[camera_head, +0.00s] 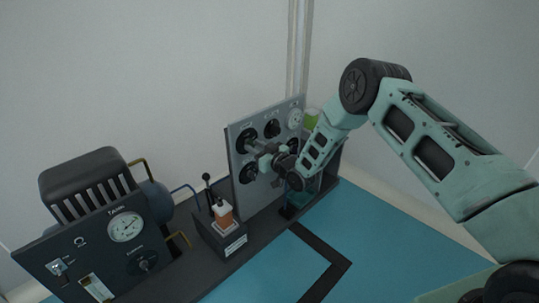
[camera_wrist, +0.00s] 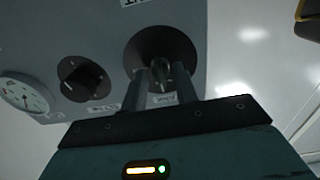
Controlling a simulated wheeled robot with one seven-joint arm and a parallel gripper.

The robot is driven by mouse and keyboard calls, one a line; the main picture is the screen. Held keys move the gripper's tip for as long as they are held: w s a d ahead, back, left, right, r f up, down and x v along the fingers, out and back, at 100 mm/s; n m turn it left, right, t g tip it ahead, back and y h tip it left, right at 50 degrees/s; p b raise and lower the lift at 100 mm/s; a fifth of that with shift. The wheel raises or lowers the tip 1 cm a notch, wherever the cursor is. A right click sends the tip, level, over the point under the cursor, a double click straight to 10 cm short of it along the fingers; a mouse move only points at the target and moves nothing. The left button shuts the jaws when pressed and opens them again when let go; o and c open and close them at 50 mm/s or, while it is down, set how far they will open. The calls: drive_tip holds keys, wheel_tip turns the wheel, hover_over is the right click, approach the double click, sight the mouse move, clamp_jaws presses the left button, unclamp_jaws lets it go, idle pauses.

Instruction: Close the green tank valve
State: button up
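A grey upright panel (camera_head: 240,185) carries several round black knobs and a gauge; their labels are too small to read. My gripper (camera_wrist: 161,80) is at this knob, with one finger on each side of the handle. The fingers stand apart, with a small gap seeming to show beside the handle. In the head view, my gripper (camera_head: 256,149) hides part of the panel face.
A green vessel (camera_head: 312,120) shows behind the panel's right edge. Another dark knob (camera_wrist: 84,78) and a white gauge (camera_wrist: 22,92) sit left in the wrist view. The blue tabletop (camera_head: 255,280) in front is mostly clear.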

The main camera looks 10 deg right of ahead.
drive_tip(key=p+v, duration=0.5)
drive_tip(key=v, duration=1.2)
drive_tip(key=w+a+r+n+g+h, duration=0.1)
drive_tip(key=a+r+g, duration=0.3)
drive_tip(key=a+r, duration=0.25)
drive_tip(key=s+a+r+g+h, duration=0.3)
drive_tip(key=s+a+r+g, duration=0.1)
drive_tip(key=s+a+r, duration=0.3)
drive_tip(key=s+d+r+g+h, duration=0.1)
drive_tip(key=s+d+r+g, duration=0.2)
drive_tip(key=s, duration=0.7)
drive_tip(key=s+r+g+h, duration=0.2)
drive_tip(key=s+r, duration=0.2)
drive_tip(key=s, duration=0.6)
drive_tip(key=s+d+r+g+h, duration=0.1)
drive_tip(key=s+d+r+g, duration=0.2)
drive_tip(key=s, duration=0.8)
wheel_tip(320, 180, up, 34)
drive_tip(key=p, duration=3.4)
drive_tip(key=shift+w+a+r, duration=0.15)
drive_tip(key=shift+w+a, duration=0.2)
drive_tip(key=shift+a, duration=0.15)
